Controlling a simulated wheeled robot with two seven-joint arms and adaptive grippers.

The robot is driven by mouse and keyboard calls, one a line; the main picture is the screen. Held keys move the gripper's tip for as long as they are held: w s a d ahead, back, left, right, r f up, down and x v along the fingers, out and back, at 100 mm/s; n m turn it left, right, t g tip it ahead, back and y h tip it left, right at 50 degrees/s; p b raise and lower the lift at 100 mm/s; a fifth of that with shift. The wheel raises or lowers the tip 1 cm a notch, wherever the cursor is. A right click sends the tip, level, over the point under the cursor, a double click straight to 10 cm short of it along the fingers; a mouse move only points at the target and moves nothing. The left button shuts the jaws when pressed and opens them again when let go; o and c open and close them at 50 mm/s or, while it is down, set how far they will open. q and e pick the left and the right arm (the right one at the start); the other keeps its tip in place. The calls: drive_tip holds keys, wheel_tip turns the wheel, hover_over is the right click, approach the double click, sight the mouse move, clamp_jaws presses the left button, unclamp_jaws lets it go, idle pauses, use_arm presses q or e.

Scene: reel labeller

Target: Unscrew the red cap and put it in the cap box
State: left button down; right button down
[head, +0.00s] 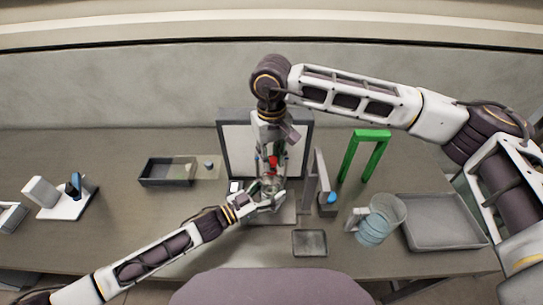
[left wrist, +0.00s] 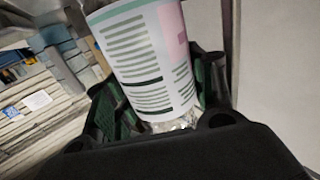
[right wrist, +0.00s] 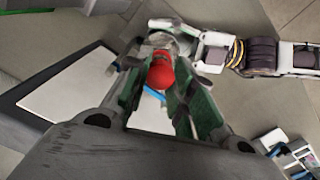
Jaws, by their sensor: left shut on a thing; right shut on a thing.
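The red cap (head: 272,161) sits at the top of the bottle, near the middle of the table. My right gripper (head: 271,165) points down from above and is shut on it; the right wrist view shows the red cap (right wrist: 160,72) between the fingers. My left gripper (head: 266,203) is low at the table, shut on the bottle. The left wrist view shows the bottle's white printed label (left wrist: 150,60) between its fingers. Most of the bottle is hidden by the grippers in the head view. Which container is the cap box is not clear.
A dark open box (head: 167,183) lies left of the grippers, and a small grey tray (head: 310,254) in front. A framed white panel (head: 236,150) stands behind. To the right are a green arch (head: 348,157), a clear jug (head: 388,211) and a large grey tray (head: 440,247).

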sight(272, 159)
drive_tip(key=shift+r, duration=1.95)
use_arm(q)
drive_tip(key=shift+c, duration=2.2)
unclamp_jaws()
drive_tip(key=shift+a, duration=0.1)
drive_tip(key=v, duration=1.2)
